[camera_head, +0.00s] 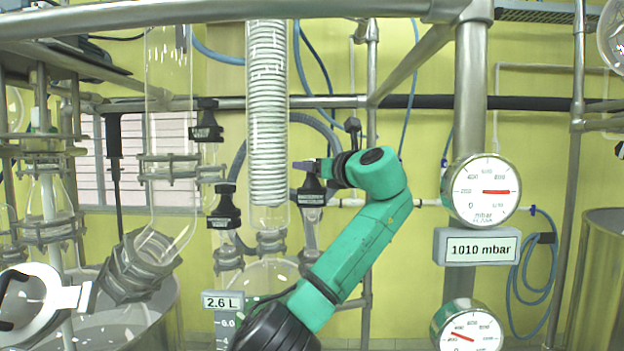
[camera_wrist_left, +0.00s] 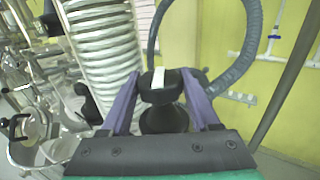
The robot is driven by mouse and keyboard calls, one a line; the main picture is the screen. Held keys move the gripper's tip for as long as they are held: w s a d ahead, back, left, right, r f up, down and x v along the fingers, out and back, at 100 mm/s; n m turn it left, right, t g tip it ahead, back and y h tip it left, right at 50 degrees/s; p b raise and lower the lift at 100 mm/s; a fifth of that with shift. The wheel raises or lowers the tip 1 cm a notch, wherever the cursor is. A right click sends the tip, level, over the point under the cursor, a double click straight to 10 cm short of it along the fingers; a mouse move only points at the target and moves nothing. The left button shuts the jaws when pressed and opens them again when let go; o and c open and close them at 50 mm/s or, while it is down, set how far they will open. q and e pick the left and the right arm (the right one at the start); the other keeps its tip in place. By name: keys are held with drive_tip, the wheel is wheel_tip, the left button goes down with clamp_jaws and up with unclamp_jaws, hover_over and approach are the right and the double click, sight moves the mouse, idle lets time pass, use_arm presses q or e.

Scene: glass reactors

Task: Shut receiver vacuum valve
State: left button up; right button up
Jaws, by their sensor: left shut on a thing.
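My left gripper (camera_head: 308,166), on the green arm, reaches a black valve (camera_head: 311,197) right of the glass coil condenser. The valve carries a dark label too small to read. In the left wrist view, my gripper's purple fingers (camera_wrist_left: 162,86) are shut on the valve's black knob (camera_wrist_left: 160,93), one on each side. A white stripe marks the top of the knob. The valve's inner position is hidden. My right gripper is not in view.
The coil condenser (camera_head: 267,120) stands close left of the gripper. Other black-labelled valves (camera_head: 206,127) (camera_head: 224,212) sit further left. A round gauge (camera_head: 481,190) with a 1010 mbar display (camera_head: 478,247) is at right. A grey hose (camera_wrist_left: 245,50) curves behind the knob.

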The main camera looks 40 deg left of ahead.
use_arm(q)
drive_tip(key=m+t+h+b, duration=0.1)
drive_tip(key=t+b, duration=0.1)
drive_tip(key=m+t+h+b, duration=0.1)
drive_tip(key=m+t+b, duration=0.1)
drive_tip(key=m+t+h+b, duration=0.1)
drive_tip(key=t+b, duration=0.1)
drive_tip(key=shift+s+f+m+h, duration=0.1)
drive_tip(key=shift+f+m+h, duration=0.15)
drive_tip(key=shift+m+h, duration=0.15)
drive_tip(key=shift+r+m+t+h+b, duration=0.1)
drive_tip(key=shift+m+t+h+b, duration=0.2)
drive_tip(key=shift+m+t+h, duration=0.5)
drive_tip(key=shift+r+t+h, duration=0.15)
drive_tip(key=shift+t+h, duration=0.15)
drive_tip(key=shift+t, duration=0.1)
drive_tip(key=o, duration=1.1)
